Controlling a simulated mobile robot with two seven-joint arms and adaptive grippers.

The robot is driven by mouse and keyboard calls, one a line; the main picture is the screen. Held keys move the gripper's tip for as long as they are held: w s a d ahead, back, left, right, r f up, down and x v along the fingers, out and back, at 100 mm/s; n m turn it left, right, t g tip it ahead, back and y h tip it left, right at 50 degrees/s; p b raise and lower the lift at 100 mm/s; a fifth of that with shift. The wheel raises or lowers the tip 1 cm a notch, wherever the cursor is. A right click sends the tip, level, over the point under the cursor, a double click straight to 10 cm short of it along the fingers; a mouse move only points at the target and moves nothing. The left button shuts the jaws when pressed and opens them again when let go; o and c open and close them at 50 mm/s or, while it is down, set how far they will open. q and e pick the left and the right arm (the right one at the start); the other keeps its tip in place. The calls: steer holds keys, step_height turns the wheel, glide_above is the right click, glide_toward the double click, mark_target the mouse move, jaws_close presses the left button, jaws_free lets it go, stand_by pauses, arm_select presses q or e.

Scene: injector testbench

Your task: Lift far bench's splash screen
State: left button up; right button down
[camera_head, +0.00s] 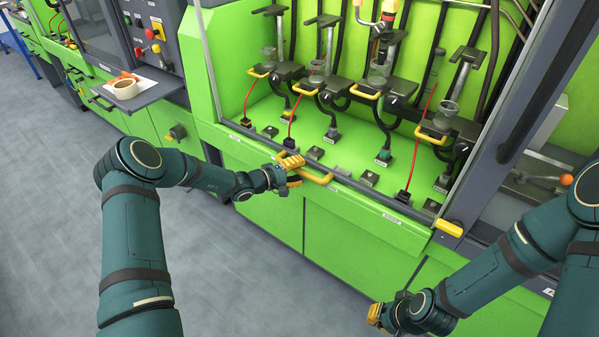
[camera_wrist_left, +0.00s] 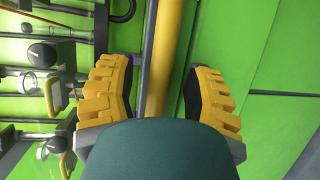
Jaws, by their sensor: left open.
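The splash screen's grey bottom rail (camera_head: 372,190) runs along the front of the green bench's bay, at the bottom of its opening. A yellow bar handle (camera_head: 320,179) sticks out from the rail. My left gripper (camera_head: 292,172) is at the left part of this handle. In the left wrist view the handle (camera_wrist_left: 168,50) passes between the two yellow-padded fingers (camera_wrist_left: 158,92), which are open with a gap on each side. My right gripper (camera_head: 375,314) hangs low in front of the bench, away from the screen; its finger opening cannot be made out.
Inside the bay stand several injector stations with glass cups (camera_head: 378,76), yellow handles and red cables. A side tray (camera_head: 140,92) with a tape roll (camera_head: 125,88) juts out at left. A dark post (camera_head: 525,110) bounds the bay at right. The grey floor (camera_head: 230,275) is clear.

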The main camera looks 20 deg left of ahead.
arm_select(q)
steer(key=shift+w+d, duration=0.15)
jaws_close()
steer(key=shift+r, duration=0.1)
